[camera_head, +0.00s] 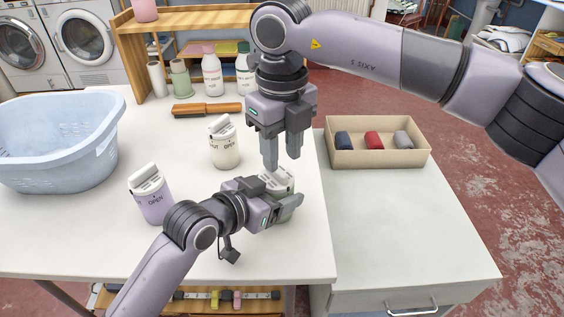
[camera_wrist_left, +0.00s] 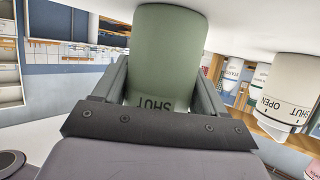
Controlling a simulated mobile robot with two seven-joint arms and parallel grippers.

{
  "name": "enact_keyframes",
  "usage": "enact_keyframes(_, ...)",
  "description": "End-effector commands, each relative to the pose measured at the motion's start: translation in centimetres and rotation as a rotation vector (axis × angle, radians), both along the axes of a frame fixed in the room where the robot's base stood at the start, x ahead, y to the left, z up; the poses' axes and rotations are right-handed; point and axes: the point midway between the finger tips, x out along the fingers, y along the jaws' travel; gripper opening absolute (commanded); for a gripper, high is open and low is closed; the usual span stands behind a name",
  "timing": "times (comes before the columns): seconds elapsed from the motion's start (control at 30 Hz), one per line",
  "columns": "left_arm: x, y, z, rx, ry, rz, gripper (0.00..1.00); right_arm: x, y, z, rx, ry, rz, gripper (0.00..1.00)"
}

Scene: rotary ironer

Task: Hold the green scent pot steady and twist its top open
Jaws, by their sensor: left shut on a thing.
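The green scent pot stands near the table's right edge, its white ridged top (camera_head: 276,180) showing in the head view and most of its body hidden by my left gripper. My left gripper (camera_head: 285,208) is shut around the pot's body from the left. In the left wrist view the green body (camera_wrist_left: 167,50) fills the space between the fingers, with "SHUT" upside down on it. My right gripper (camera_head: 281,163) points down just above and behind the white top. Its fingers are apart with nothing visible between them; contact with the top cannot be told.
A lilac pot (camera_head: 153,205) and a cream pot (camera_head: 225,152) stand to the left. A brush (camera_head: 207,109) and bottles (camera_head: 212,75) are behind, a blue basket (camera_head: 50,150) far left. A beige tray (camera_head: 378,158) with three rolled cloths sits right.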

Motion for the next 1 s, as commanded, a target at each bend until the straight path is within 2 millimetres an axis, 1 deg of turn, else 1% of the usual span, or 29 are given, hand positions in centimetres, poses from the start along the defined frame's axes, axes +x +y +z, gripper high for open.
enact_keyframes(0.03,0.0,0.0,-0.1,0.001,0.001,0.000,0.35,0.1,0.0,1.3,0.001,-0.004,-0.001,0.39)
enact_keyframes(0.2,0.0,0.0,-0.1,0.001,0.001,0.000,0.35,0.0,0.0,4.9,0.001,-0.003,0.000,0.39)
enact_keyframes(0.3,0.0,0.0,0.0,0.001,0.001,0.000,0.35,0.0,0.0,6.5,0.001,-0.003,0.000,0.39)
enact_keyframes(0.4,0.0,0.0,0.0,0.001,0.001,0.000,0.35,0.0,0.0,7.5,0.000,-0.001,0.000,0.39)
enact_keyframes(0.57,0.0,0.0,0.0,0.001,0.001,0.000,0.35,0.0,0.0,8.2,0.000,0.000,0.001,0.39)
enact_keyframes(0.87,0.0,0.0,0.0,0.000,0.000,0.000,0.35,0.0,0.0,8.2,0.000,0.000,0.001,0.39)
enact_keyframes(0.9,0.0,0.0,0.0,0.000,0.000,0.000,0.75,0.0,0.0,8.2,0.000,0.000,0.001,0.39)
enact_keyframes(0.97,0.0,0.0,0.0,0.000,0.000,0.000,0.95,0.0,0.0,8.2,0.000,0.000,0.001,0.39)
enact_keyframes(1.0,0.0,0.0,0.0,0.000,0.000,0.000,1.00,0.0,0.0,8.2,0.000,0.000,0.001,0.39)
